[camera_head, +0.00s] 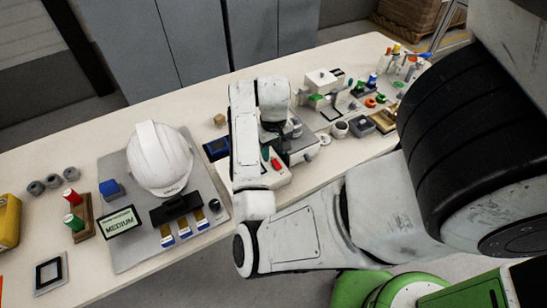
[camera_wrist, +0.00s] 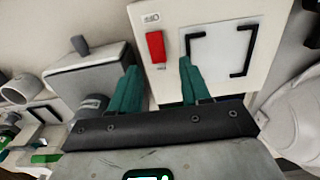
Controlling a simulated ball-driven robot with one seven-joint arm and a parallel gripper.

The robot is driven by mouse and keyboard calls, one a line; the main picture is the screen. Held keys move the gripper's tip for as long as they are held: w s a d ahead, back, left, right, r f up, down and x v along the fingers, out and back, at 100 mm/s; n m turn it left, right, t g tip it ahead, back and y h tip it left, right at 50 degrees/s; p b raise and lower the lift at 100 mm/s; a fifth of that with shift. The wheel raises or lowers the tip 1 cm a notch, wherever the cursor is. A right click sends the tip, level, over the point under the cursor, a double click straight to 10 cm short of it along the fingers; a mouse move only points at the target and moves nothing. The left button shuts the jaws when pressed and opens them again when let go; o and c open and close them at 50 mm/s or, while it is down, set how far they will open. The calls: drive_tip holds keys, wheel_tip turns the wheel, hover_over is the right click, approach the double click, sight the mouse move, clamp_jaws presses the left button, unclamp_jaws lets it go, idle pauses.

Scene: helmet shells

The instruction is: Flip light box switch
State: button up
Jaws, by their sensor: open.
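The light box (camera_wrist: 215,25) is a white panel with black corner brackets, in the wrist view's upper middle. Its red switch (camera_wrist: 156,47) sits left of the bracketed square, under a small label. My gripper (camera_wrist: 158,66) is open, with its two green fingers apart and nothing between them; the fingertips appear just short of the switch, one to each side in the picture. In the head view, the light box (camera_head: 270,178) stands partly hidden behind my arm, with the red switch (camera_head: 276,164) showing. The gap between fingers and switch is unclear.
A white helmet (camera_head: 159,158) rests on a grey board (camera_head: 128,258) left of my arm, beside a "MEDIUM" sign (camera_head: 119,223). A grey device (camera_wrist: 90,75) stands left of the light box in the wrist view. Several small parts crowd the table's right end.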

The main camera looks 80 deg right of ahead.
sight(276, 164)
drive_tip(key=shift+f, duration=1.3)
drive_tip(key=shift+c, duration=0.2)
clamp_jaws()
